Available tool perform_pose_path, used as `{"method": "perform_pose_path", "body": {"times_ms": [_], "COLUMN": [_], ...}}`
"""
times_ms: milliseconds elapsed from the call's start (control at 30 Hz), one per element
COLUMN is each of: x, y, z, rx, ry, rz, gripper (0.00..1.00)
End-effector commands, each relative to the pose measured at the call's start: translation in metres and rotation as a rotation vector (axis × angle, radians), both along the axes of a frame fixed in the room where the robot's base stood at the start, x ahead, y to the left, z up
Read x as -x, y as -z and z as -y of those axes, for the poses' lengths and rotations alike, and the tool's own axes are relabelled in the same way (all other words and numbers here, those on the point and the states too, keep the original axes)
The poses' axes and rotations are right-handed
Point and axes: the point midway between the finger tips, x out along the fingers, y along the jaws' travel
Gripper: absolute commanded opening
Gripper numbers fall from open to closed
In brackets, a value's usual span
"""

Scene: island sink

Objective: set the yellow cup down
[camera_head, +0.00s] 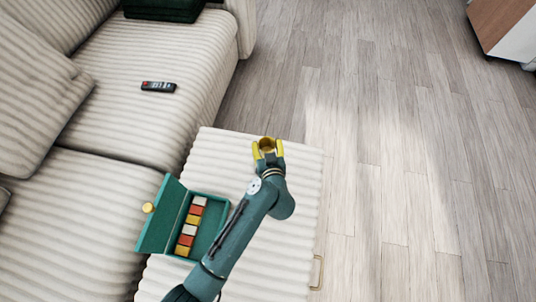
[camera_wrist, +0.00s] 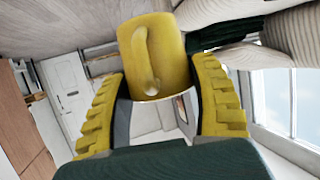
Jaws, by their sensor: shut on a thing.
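The yellow cup (camera_head: 267,144) is between the yellow fingers of my gripper (camera_head: 268,150), near the far edge of the ribbed cream ottoman (camera_head: 300,195) in the head view. In the wrist view the cup (camera_wrist: 166,50) sits between the two fingertips (camera_wrist: 160,75), with its handle facing the palm. My gripper is shut on the cup. The cup's open top shows in the head view. Its base is hidden, so I cannot tell whether it touches the ottoman.
An open green box (camera_head: 222,210) with several coloured blocks stands on the ottoman, left of my arm. A cream sofa (camera_head: 110,110) with a remote (camera_head: 158,87) lies to the left. The ottoman's right side is bare. Wooden floor (camera_head: 400,130) lies beyond.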

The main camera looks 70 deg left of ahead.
Motion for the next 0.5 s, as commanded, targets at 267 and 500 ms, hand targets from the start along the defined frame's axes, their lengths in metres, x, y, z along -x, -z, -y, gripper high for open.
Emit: {"method": "perform_pose_path", "body": {"times_ms": [267, 500], "x": [-0.001, -0.001], "y": [0.053, 0.095], "z": [0.000, 0.001], "rx": [0.000, -0.001], "ry": [0.003, 0.004], "rz": [-0.001, -0.001], "gripper": [0.23, 0.23]}}
